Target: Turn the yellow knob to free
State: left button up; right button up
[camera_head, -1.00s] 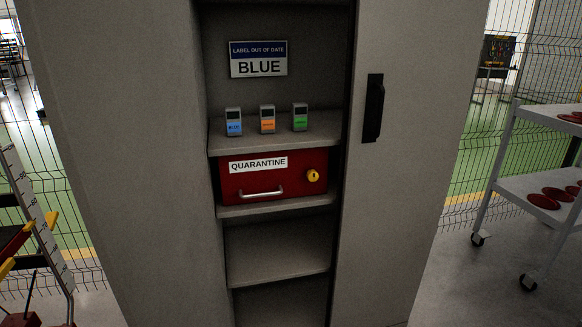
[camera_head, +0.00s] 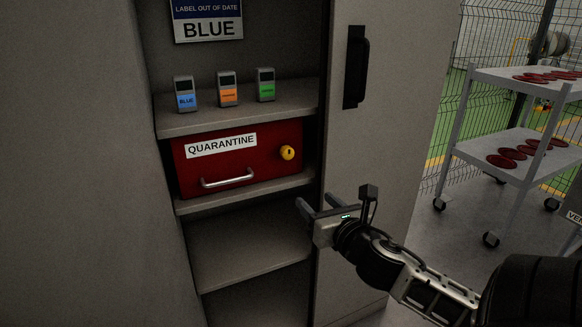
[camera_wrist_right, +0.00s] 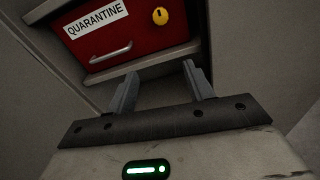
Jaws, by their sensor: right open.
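The yellow knob (camera_head: 287,153) is on the right part of the front of the red quarantine drawer (camera_head: 180,172), inside the grey cabinet. A small dark mark shows at its middle; which setting it is at cannot be read. The knob also shows at the top of the right wrist view (camera_wrist_right: 160,16). My right gripper (camera_head: 316,205) is open and empty, below and to the right of the knob and apart from it. In the right wrist view its two fingers (camera_wrist_right: 160,88) point up toward the drawer. My left gripper is not in view.
The drawer has a silver handle (camera_head: 228,178). Blue, orange and green labelled devices (camera_head: 227,90) stand on the shelf (camera_head: 240,117) above. The cabinet door (camera_head: 390,130) with a black handle (camera_head: 356,66) is at the right. A grey trolley (camera_head: 480,150) with red discs stands further right.

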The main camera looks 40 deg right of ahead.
notch_tip(320, 180, up, 2)
jog(key=d+n, duration=0.1)
jog(key=n, duration=0.1)
jog(key=b, duration=0.1)
send_near(289, 155)
jog(key=shift+n+t, duration=0.3)
jog(key=x, duration=0.9)
jog(key=shift+f, duration=0.35)
jog(key=shift+s, duration=0.1)
jog(key=c, duration=1)
